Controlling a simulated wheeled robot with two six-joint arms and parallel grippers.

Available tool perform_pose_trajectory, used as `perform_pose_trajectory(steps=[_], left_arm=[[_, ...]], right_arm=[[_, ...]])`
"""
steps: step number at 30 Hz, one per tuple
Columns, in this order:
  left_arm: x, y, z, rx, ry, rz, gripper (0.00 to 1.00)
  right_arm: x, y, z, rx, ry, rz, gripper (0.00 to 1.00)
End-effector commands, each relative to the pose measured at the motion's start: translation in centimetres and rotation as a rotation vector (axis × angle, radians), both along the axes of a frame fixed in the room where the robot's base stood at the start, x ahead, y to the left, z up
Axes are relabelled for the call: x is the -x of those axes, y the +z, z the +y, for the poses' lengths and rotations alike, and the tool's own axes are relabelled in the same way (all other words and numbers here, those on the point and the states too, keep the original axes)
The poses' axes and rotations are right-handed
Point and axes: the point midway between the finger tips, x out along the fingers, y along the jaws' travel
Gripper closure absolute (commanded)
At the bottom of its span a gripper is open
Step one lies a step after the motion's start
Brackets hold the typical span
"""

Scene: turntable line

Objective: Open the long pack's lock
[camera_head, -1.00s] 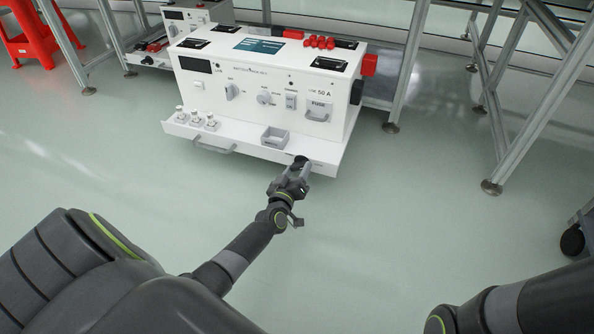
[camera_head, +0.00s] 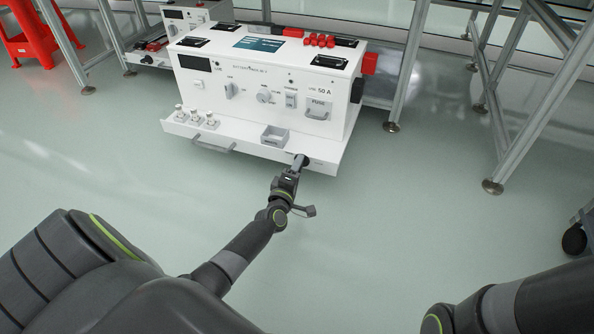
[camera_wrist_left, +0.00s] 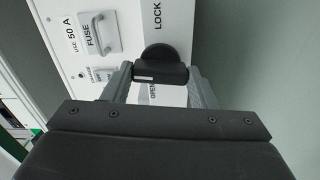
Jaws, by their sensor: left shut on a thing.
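The long pack (camera_head: 265,85) is a white box with a panel of knobs and a front ledge. Its lock is a black round knob with a raised bar (camera_wrist_left: 160,66), low on the front at the right end of the ledge; it also shows in the head view (camera_head: 301,159). My left gripper (camera_head: 296,168) is shut on this knob, one grey finger on each side of the bar in the wrist view (camera_wrist_left: 160,76). The word LOCK is above the knob there, and OPEN is below, partly covered. My right gripper is out of view.
A grey fuse handle (camera_head: 318,111) is above the lock. A small grey bin (camera_head: 275,136), a grey pull handle (camera_head: 213,146) and several white plugs (camera_head: 195,117) are along the ledge. Metal frame legs (camera_head: 404,70) stand at the right. The floor in front is clear.

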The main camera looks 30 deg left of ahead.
Motion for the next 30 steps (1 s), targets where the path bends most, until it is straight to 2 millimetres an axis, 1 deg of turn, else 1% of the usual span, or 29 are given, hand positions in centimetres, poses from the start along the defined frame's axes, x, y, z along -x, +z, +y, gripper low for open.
perform_pose_trajectory(steps=[4, 10, 26, 27, 30], left_arm=[[0.02, -0.07, 0.06, 0.069, 0.000, -0.017, 0.70], [0.03, -0.04, 0.06, 0.122, 0.001, -0.030, 0.70], [0.02, -0.03, 0.06, 0.144, 0.001, -0.034, 0.70], [0.02, -0.03, 0.06, 0.144, 0.001, -0.034, 0.42], [0.02, -0.03, 0.05, 0.143, 0.001, -0.034, 0.29]], right_arm=[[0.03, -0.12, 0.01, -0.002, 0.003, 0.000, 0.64], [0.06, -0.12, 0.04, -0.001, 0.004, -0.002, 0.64], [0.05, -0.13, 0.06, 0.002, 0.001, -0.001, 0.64], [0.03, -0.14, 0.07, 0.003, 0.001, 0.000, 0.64], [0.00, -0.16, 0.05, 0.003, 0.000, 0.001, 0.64]])
